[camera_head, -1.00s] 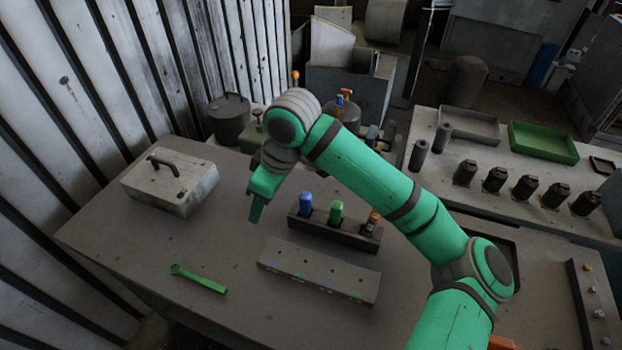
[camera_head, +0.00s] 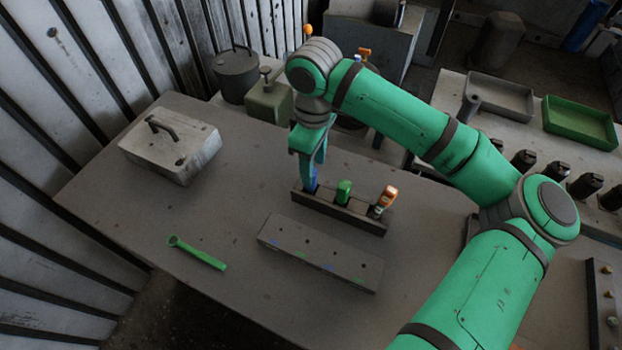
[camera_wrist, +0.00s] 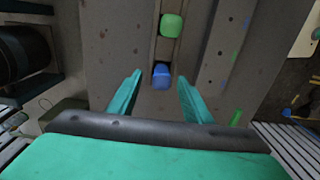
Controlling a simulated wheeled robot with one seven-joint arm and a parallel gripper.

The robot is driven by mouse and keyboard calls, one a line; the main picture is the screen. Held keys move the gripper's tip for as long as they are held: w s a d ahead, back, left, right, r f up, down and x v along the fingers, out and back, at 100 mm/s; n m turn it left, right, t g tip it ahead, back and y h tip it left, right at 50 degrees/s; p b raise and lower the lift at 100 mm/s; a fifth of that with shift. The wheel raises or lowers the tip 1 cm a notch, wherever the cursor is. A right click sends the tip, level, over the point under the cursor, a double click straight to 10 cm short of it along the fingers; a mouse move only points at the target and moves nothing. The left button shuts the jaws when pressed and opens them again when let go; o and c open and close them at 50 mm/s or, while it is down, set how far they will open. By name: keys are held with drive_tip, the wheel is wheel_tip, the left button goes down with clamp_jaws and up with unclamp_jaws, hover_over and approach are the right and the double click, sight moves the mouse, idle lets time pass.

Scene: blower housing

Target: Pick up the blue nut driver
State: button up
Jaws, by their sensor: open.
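The blue nut driver (camera_head: 311,182) stands upright in the left end of a dark holder block (camera_head: 349,214), partly hidden by my gripper in the head view. In the wrist view the blue handle (camera_wrist: 161,75) shows end-on, just ahead of the gap between my fingertips. My gripper (camera_head: 312,172) points down over the holder's left end. In the wrist view my gripper (camera_wrist: 158,82) is open, with one finger on each side of the handle's line. A green-handled driver (camera_head: 343,191) and an orange-handled one (camera_head: 386,198) stand in the same holder.
A grey block with small holes (camera_head: 318,255) lies in front of the holder. A green wrench (camera_head: 197,253) lies at the table's front left. A grey metal box with a handle (camera_head: 170,143) stands at the back left. A green canister (camera_head: 268,100) stands behind.

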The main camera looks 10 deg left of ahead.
drive_tip(key=shift+s+a+f, duration=0.1)
drive_tip(key=shift+a+f, duration=0.1)
drive_tip(key=shift+f, duration=1.05)
drive_tip(key=shift+a+f, duration=0.15)
drive_tip(key=shift+f, duration=1.05)
clamp_jaws()
drive_tip(key=shift+r, duration=0.15)
wheel_tip(320, 180, up, 10)
drive_tip(key=shift+f, duration=0.1)
